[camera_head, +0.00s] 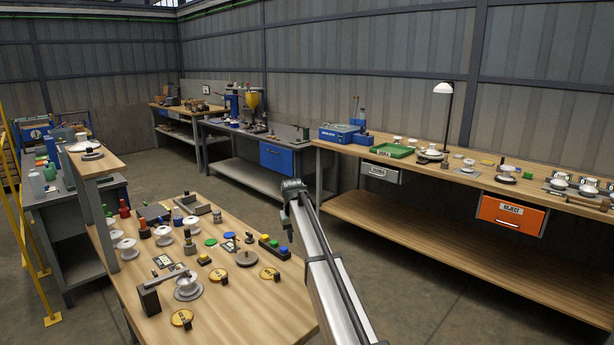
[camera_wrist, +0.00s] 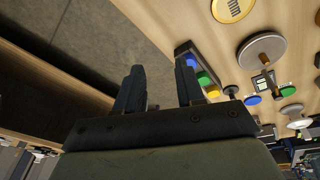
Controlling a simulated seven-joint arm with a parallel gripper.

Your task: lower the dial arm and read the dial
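On the near wooden table in the head view, a dark block with a grey bar (camera_head: 163,279), which looks like the dial arm, stands at the front left. The bar reaches right and looks slightly raised, above a white insulator on a grey round base (camera_head: 187,291). I cannot make out a dial face or reading. My gripper (camera_head: 292,188) is off the table's right edge, well right of and beyond the bar. In the wrist view its two dark fingers (camera_wrist: 160,82) are apart with nothing between them, so it is open and empty. The bar is not recognisable in the wrist view.
A dark strip with coloured buttons (camera_head: 273,247), a grey disc with a knob (camera_head: 246,258) and yellow round plates (camera_head: 182,318) lie on the near table. White insulators (camera_head: 127,248) stand at left. The table's front right is bare. A long bench (camera_head: 450,205) runs behind.

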